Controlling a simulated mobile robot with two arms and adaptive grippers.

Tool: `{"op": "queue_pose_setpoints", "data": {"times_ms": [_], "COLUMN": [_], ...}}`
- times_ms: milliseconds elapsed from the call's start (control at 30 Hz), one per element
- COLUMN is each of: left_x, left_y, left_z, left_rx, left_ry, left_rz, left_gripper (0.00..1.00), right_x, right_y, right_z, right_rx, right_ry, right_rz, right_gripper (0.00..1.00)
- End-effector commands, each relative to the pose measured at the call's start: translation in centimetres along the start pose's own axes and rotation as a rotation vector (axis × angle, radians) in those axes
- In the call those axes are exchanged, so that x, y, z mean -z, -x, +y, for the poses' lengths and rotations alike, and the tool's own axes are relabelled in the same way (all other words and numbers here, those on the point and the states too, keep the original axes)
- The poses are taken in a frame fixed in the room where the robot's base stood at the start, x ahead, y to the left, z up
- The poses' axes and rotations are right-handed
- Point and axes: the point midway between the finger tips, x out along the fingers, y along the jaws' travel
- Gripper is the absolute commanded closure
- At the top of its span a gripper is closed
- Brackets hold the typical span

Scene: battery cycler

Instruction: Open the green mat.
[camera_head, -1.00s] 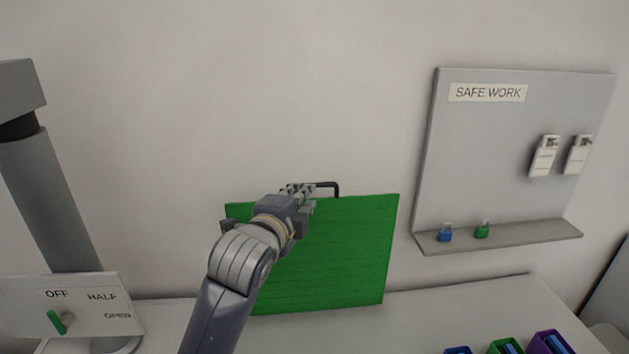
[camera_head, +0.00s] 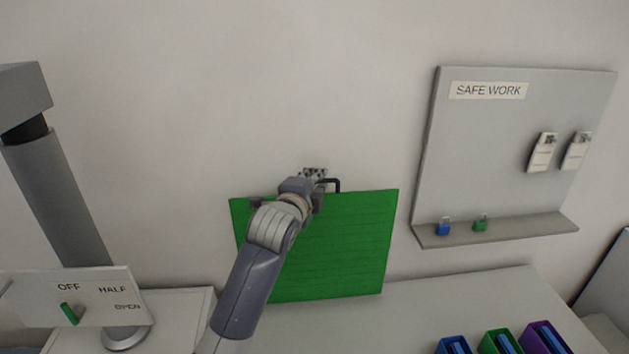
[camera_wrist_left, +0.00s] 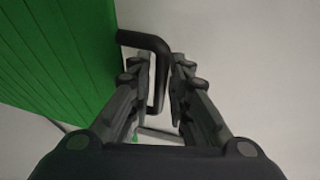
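The green mat (camera_head: 345,240) is a slatted green panel at the middle of the head view, above a white surface. A black bent handle (camera_head: 337,184) stands out at its top edge. My left gripper (camera_head: 315,172) is at this handle, and my arm covers part of the mat's left side. In the left wrist view, the mat (camera_wrist_left: 55,60) fills the upper left. The handle (camera_wrist_left: 157,75) reaches from it between my two fingers (camera_wrist_left: 163,65). The fingers are apart, with a narrow gap beside the bar. My right gripper is not in view.
A sign with OFF, HALF and OPEN (camera_head: 105,305) and a green lever (camera_head: 69,314) stands at lower left, by a grey column (camera_head: 55,195). A SAFE WORK board (camera_head: 490,150) with padlocks is at right. Several coloured boxes (camera_head: 500,342) stand at lower right.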

Motion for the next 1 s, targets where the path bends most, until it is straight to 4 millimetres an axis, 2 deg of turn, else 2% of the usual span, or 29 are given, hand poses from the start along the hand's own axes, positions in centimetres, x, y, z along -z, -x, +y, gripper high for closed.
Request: {"op": "queue_pose_setpoints", "data": {"times_ms": [33,67,100,367,533,767,1000], "left_x": [0.0,0.0,0.0,0.1,0.5,2.1,4.2], "left_y": [0.0,0.0,0.0,0.2,1.3,5.0,10.2], "left_z": [0.0,0.0,0.0,0.1,0.7,2.3,5.2], "left_rx": [0.0,0.0,0.0,0.003,0.029,0.122,0.259], "left_ry": [0.0,0.0,0.0,-0.001,-0.013,-0.052,-0.108], "left_rz": [0.0,0.0,0.0,0.0,0.001,0.002,0.002], "left_gripper": [0.91,0.98,1.0,1.0,1.0,1.0,1.0], "right_x": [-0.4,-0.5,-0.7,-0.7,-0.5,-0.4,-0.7], "right_y": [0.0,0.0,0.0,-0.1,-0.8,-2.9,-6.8], "right_z": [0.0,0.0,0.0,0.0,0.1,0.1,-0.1], "right_rx": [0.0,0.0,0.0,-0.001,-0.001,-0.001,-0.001], "right_ry": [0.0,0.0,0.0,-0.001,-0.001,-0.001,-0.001], "right_rz": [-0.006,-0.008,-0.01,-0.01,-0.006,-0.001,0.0], "right_gripper": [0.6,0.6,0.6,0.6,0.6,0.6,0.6]}}
